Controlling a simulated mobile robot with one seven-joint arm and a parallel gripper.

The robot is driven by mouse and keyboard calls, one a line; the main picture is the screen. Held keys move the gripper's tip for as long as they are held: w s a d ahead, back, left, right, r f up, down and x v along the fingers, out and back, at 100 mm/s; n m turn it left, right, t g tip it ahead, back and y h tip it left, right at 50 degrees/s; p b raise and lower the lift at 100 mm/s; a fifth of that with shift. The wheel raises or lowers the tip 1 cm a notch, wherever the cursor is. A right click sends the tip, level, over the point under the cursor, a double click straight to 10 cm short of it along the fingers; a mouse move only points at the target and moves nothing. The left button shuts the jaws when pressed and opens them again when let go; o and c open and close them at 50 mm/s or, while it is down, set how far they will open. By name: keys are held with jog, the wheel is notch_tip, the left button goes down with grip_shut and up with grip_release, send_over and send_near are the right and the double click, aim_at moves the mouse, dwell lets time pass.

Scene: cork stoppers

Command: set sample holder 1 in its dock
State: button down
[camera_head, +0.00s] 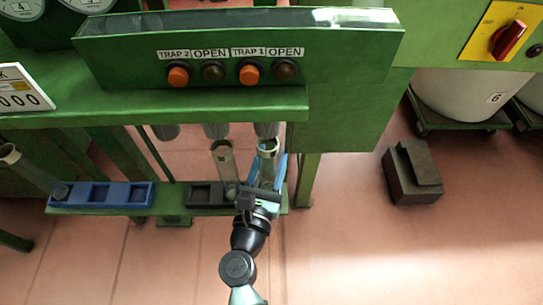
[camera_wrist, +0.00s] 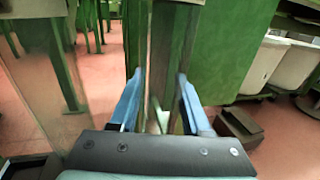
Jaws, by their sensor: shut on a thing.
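A clear tube-like holder (camera_head: 267,150) with a pale rim stands upright at the right end of the green shelf, below the TRAP 1 label. My gripper (camera_head: 272,168) is shut on it, with its light blue fingers around its sides. In the wrist view the fingers (camera_wrist: 160,95) lie on both sides of the see-through holder. Its lower end is hidden behind my gripper and wrist. A black dock (camera_head: 203,195) lies just left of my gripper, and a second clear holder (camera_head: 223,160) stands at its right part. I cannot read any number on the holders.
Grey spouts (camera_head: 215,130) hang above, under the green button panel (camera_head: 340,60). A dark block (camera_head: 412,172) lies on the floor right.

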jog(key=shift+f+b, duration=0.4)
jog(key=shift+f, duration=0.1)
jog(key=shift+c, duration=1.4)
grip_release()
jog(key=p+v, duration=0.1)
jog(key=v, duration=1.2)
jog(key=shift+p, duration=0.3)
